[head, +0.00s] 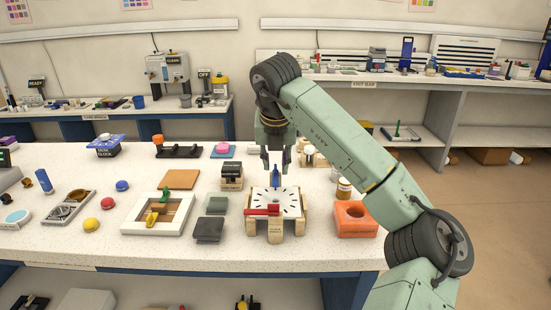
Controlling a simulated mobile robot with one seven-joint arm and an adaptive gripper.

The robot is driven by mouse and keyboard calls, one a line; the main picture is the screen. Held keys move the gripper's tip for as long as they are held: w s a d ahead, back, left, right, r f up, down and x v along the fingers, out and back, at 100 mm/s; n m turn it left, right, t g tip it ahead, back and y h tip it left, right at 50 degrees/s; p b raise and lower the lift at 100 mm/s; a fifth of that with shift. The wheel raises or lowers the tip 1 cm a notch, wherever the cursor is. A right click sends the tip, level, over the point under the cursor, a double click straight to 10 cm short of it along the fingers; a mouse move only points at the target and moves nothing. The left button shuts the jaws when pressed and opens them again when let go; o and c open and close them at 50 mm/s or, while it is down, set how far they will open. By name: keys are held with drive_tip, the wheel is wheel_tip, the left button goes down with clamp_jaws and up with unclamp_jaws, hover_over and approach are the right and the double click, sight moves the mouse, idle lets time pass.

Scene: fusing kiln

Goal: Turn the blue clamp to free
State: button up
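The blue clamp (276,182) is a small, upright blue piece at the back edge of a white plate with black radial marks (290,202). The plate rests on pale wooden blocks. A red bar (262,210) lies at the plate's front left. My gripper (276,165) points down just above the blue clamp, with its fingers apart and nothing visibly held between them. Whether a finger touches the clamp is too small to tell. The clamp's far side is hidden.
An orange block with a round hole (356,218) stands right of the plate. Dark grey pads (209,229) and a white frame with wooden pieces (130,222) lie left. A small black-topped block (232,176) is close to my gripper's left. Jars (344,188) stand right.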

drive_tip(key=shift+c, duration=0.6)
clamp_jaws()
